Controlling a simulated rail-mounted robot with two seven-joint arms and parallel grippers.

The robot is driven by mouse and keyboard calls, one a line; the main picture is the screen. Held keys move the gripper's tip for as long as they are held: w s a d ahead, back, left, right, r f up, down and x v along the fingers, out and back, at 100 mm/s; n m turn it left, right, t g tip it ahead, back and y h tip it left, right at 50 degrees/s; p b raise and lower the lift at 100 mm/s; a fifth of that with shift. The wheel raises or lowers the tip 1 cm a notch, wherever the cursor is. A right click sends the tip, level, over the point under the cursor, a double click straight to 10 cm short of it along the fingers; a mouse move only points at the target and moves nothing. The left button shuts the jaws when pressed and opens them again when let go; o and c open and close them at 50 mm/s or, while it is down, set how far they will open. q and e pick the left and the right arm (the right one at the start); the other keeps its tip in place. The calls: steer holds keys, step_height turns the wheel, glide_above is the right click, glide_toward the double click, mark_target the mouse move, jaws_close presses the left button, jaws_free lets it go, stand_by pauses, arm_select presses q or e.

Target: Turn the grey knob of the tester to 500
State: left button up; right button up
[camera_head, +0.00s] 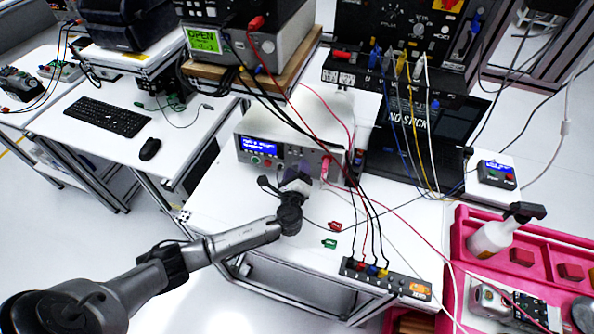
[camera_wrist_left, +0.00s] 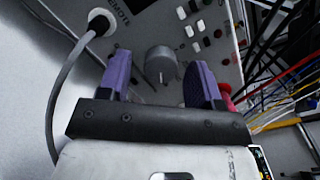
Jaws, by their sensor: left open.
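The tester (camera_head: 262,158) is a grey box with a blue display, standing on the white table in the head view. Its grey knob (camera_wrist_left: 160,63) is round with a pointer ridge, and shows in the left wrist view on the front panel. My left gripper (camera_head: 287,172) is in front of the tester's panel. In the left wrist view its two purple fingers are open on either side of the knob, with a gap on both sides. In the head view the gripper hides the knob. I cannot read the dial's setting. My right gripper is not in view.
A grey cable plug (camera_wrist_left: 99,24) sits in the panel beside the left finger. Red and black leads (camera_head: 350,184) hang right of the gripper, down to a terminal strip (camera_head: 385,277). A laptop (camera_head: 415,150) stands right of the tester. The table's front left is clear.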

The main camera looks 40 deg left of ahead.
arm_select(q)
steer(key=shift+c, duration=0.4)
steer(key=c, duration=0.8)
steer(key=shift+c, duration=0.2)
steer(key=shift+n, duration=0.3)
steer(key=shift+w+r+n+g+b, duration=0.1)
steer(key=shift+n+g+b, duration=0.25)
steer(key=shift+n, duration=1.5)
steer(key=shift+r+n+g+b, duration=0.1)
steer(key=shift+n+g+b, duration=0.2)
steer(key=shift+n, duration=1.55)
